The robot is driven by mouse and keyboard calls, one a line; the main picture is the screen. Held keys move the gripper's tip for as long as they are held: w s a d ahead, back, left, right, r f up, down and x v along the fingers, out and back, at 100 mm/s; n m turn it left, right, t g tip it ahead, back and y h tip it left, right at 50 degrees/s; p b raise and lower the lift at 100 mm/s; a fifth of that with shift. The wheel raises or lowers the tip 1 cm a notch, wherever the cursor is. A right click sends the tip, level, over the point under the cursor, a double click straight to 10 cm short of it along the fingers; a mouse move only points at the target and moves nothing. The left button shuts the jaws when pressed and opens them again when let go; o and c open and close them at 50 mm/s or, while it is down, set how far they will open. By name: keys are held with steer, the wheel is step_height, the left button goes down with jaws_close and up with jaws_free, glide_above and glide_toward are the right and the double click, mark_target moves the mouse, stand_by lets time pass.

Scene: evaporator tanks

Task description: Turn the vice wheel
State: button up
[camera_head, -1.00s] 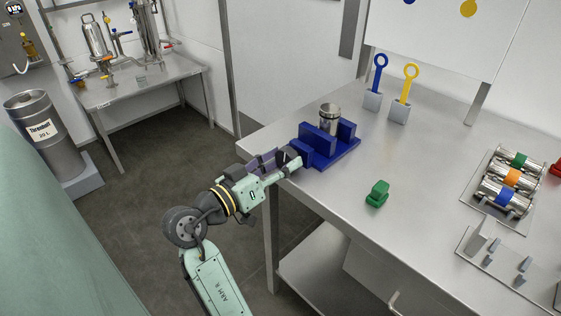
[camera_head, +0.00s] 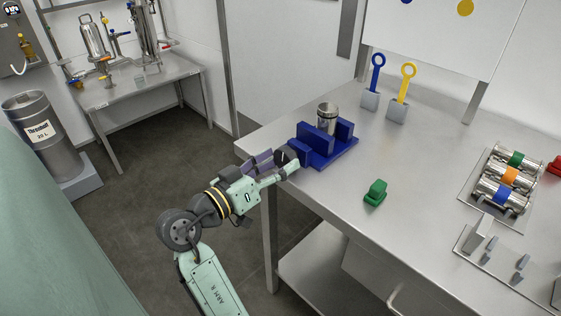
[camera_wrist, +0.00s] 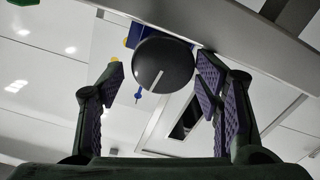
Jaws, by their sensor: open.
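The vice (camera_head: 320,147) is a blue block with upright jaws near the left edge of the steel table, holding a metal cylinder (camera_head: 327,117). Its wheel is a dark round disc (camera_wrist: 163,62) with a pale line across its face, seen nearly face-on in the wrist view. My gripper (camera_head: 281,165) is at the table's left edge, beside the vice.
A green block (camera_head: 375,193) lies on the table to the right of the vice. Blue (camera_head: 377,60) and yellow (camera_head: 408,70) ring-handled tools stand in holders behind. Several banded metal cylinders (camera_head: 508,177) lie at the right. Floor left of the table is clear.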

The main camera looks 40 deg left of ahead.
steer(key=s, duration=0.7)
steer(key=shift+a, duration=0.2)
steer(key=shift+f, duration=0.1)
